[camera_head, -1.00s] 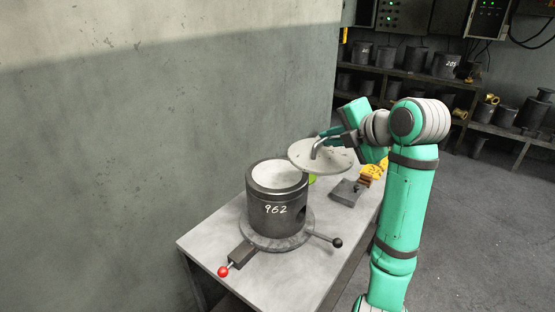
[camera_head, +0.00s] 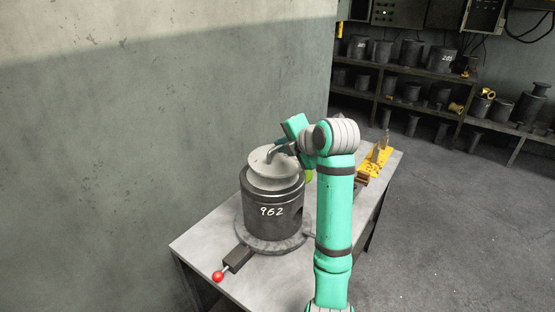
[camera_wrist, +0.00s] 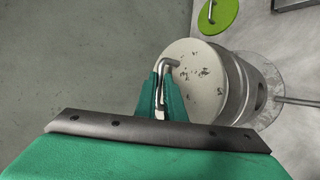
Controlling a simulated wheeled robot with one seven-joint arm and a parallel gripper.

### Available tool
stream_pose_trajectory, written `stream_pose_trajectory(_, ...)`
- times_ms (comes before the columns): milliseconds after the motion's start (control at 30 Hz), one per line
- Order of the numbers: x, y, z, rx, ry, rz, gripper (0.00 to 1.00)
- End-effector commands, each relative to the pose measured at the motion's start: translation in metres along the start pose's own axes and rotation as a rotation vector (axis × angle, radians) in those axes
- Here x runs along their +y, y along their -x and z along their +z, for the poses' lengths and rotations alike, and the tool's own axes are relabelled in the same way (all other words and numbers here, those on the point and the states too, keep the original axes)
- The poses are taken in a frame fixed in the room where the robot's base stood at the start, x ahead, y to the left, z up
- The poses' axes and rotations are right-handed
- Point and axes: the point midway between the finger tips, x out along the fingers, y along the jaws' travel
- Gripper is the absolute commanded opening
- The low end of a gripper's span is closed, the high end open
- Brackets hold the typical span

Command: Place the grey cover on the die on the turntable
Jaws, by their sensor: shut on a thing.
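The grey cover (camera_head: 268,166) is a round plate with a bent handle. It is over the top of the dark die (camera_head: 258,212) marked 962; I cannot tell whether it touches the die. My gripper (camera_head: 287,148) is shut on the cover's handle. In the wrist view my gripper (camera_wrist: 161,98) grips the handle of the cover (camera_wrist: 195,82), with the die (camera_wrist: 245,85) behind it. The die stands upright on the round turntable (camera_head: 262,244), whose right side is partly hidden by my arm.
The table (camera_head: 205,242) carries a red-knobbed lever (camera_head: 218,276) at the front. A green lid (camera_wrist: 222,12) lies beside the die. Yellow items (camera_head: 375,162) are at the table's back right. A concrete wall (camera_head: 150,130) borders the left. Shelves of dark dies (camera_head: 440,58) stand behind.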

Motion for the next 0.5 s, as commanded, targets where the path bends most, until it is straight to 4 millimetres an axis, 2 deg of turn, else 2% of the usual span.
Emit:
stream_pose_trajectory(100, -0.003, -0.01, -0.005, -0.001, 0.0, 0.002, 0.0)
stream_pose_trajectory(367, -0.007, -0.023, -0.011, -0.001, 0.0, 0.003, 0.0)
stream_pose_trajectory(500, -0.022, -0.034, -0.016, -0.001, -0.001, 0.001, 0.0)
